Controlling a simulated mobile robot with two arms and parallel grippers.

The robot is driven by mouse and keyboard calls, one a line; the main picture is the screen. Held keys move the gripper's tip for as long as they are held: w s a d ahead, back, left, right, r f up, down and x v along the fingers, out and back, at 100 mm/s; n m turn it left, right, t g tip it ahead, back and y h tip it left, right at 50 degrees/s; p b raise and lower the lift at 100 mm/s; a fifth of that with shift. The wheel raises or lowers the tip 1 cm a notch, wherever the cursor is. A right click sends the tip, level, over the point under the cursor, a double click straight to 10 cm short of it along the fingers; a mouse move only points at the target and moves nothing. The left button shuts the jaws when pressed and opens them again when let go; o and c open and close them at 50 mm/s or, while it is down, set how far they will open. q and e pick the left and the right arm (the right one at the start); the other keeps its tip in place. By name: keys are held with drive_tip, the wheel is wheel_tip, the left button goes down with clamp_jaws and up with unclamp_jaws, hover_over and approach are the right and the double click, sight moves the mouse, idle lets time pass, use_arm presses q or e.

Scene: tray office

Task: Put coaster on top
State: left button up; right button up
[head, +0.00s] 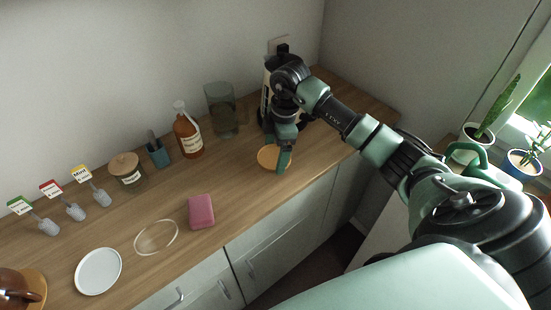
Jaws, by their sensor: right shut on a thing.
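A round, flat, tan-orange coaster (267,155) is at the counter's front edge, at my right gripper. My right gripper (283,158) comes down from above and is shut on the coaster's right side. The gripper's green finger covers part of the coaster's right edge. I cannot tell whether the coaster touches the counter or is a little above it. My left gripper is not in view.
On the wooden counter (235,180) are a pink block (201,211), a thin clear ring (157,237), a white plate (98,271) and a brown pot (18,286). A brown bottle (187,134), glass (221,110) and lidded jar (127,170) stand along the wall.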

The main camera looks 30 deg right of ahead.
sight(276, 158)
wheel_tip(276, 158, down, 4)
drive_tip(key=shift+r, duration=0.25)
drive_tip(key=shift+f, duration=0.15)
drive_tip(key=o, duration=1.1)
drive_tip(key=r, duration=0.3)
drive_tip(key=d+r+b, duration=0.1)
drive_tip(key=r, duration=0.3)
drive_tip(key=r+b, duration=0.1)
drive_tip(key=r, duration=0.2)
drive_tip(key=shift+s+d+r, duration=0.2)
drive_tip(key=shift+d+r, duration=0.1)
drive_tip(key=shift+r, duration=0.05)
drive_tip(key=shift+s+r, duration=0.1)
drive_tip(key=shift+r, duration=0.55)
drive_tip(key=shift+f, duration=0.1)
